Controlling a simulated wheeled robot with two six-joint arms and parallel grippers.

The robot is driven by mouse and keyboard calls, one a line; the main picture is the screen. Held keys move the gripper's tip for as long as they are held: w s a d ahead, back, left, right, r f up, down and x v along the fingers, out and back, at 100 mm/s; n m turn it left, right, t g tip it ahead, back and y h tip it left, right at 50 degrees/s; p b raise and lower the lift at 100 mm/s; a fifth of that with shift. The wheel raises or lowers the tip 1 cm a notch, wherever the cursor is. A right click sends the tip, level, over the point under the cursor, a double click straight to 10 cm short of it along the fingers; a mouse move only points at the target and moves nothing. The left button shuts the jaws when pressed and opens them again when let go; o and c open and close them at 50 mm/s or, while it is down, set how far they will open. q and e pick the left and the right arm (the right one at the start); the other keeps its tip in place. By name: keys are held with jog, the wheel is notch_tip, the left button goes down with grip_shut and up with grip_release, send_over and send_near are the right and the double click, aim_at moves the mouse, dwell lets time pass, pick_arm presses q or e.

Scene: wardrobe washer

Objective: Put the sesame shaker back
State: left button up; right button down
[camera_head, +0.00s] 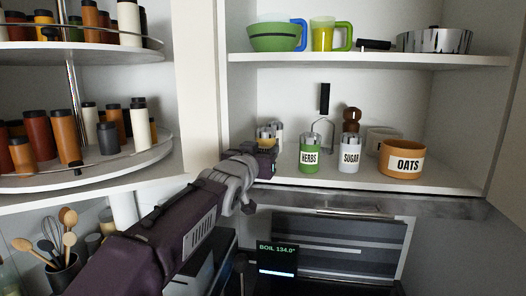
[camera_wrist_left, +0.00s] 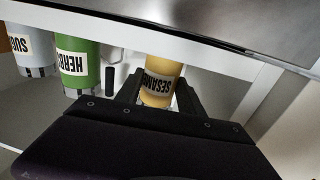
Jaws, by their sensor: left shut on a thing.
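In the head view my left gripper (camera_head: 264,163) reaches to the left end of the lower cupboard shelf (camera_head: 440,181). The shaker (camera_head: 268,142) shows there only in part, behind the gripper. I cannot tell whether its base touches the shelf. My right gripper is in neither view.
The green herbs jar (camera_head: 310,155), white sugar jar (camera_head: 349,156) and orange oats pot (camera_head: 402,160) stand to the right on the same shelf. A white cupboard side (camera_head: 204,70) is close on the left. A round rack (camera_head: 110,168) holds several bottles.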

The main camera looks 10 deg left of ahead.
pick_arm(q)
jog(key=shift+f, duration=0.35)
jog(key=o, duration=1.5)
jog(key=shift+r, duration=0.1)
jog(key=o, duration=0.3)
jog(key=shift+r, duration=0.1)
notch_tip(320, 180, up, 10)
jog(key=p, duration=0.9)
jog(key=shift+p, duration=0.35)
